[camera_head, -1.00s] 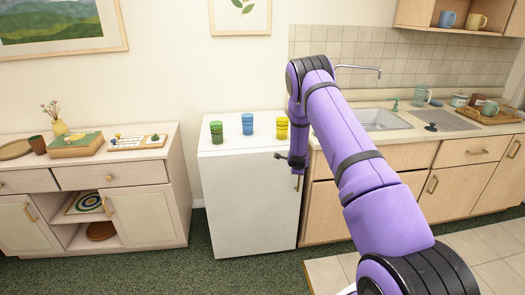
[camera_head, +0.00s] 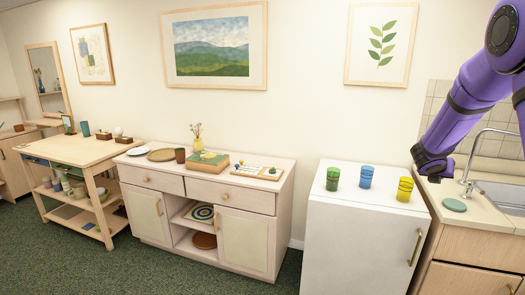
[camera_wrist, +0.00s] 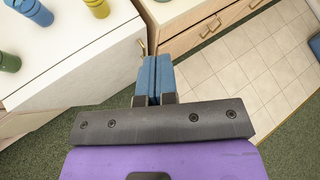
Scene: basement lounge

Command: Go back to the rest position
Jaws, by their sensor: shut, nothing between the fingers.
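My gripper (camera_head: 432,168) is at the right in the head view, in front of the sink counter and just right of the three cups on the white fridge. My purple arm reaches down to it from the upper right. In the wrist view the two blue finger pads (camera_wrist: 155,76) lie together, shut with nothing between them. They point past the fridge's edge towards the cabinet fronts and the tiled floor.
Green (camera_head: 333,179), blue (camera_head: 366,176) and yellow (camera_head: 404,189) cups stand on the white fridge (camera_head: 355,245). A sideboard (camera_head: 160,205) and a wooden table (camera_head: 75,151) stand to the left. The sink counter (camera_head: 470,220) is close to my gripper. Green carpet lies in front.

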